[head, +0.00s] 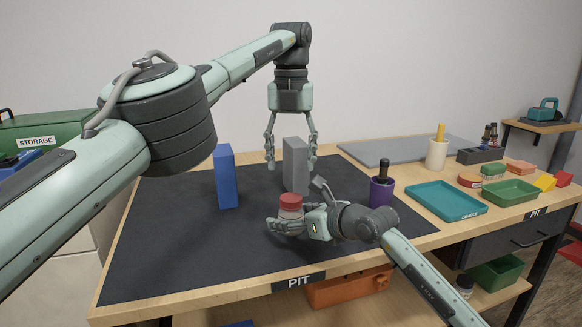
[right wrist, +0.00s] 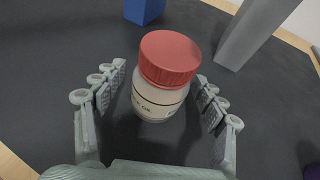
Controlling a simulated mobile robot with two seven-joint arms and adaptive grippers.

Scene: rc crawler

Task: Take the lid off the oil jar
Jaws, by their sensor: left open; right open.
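The oil jar (head: 290,213) stands upright on the dark mat, a pale jar with a dark text label. Its red lid (head: 290,200) sits on top. In the right wrist view the jar (right wrist: 158,104) and its red lid (right wrist: 169,57) are between the spread fingers of my right gripper (right wrist: 158,98), with gaps on both sides. In the head view my right gripper (head: 290,225) is low at the jar, coming from the right. My left gripper (head: 291,150) hangs open and empty above the mat, behind the jar and around the grey block's upper part in the picture.
A blue block (head: 226,177) stands left of the jar and a grey block (head: 295,165) behind it. A purple cup (head: 381,192) with a dark handle is to the right. A teal tray (head: 446,200) and green tray (head: 510,193) lie farther right. The mat's left front (head: 170,260) is clear.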

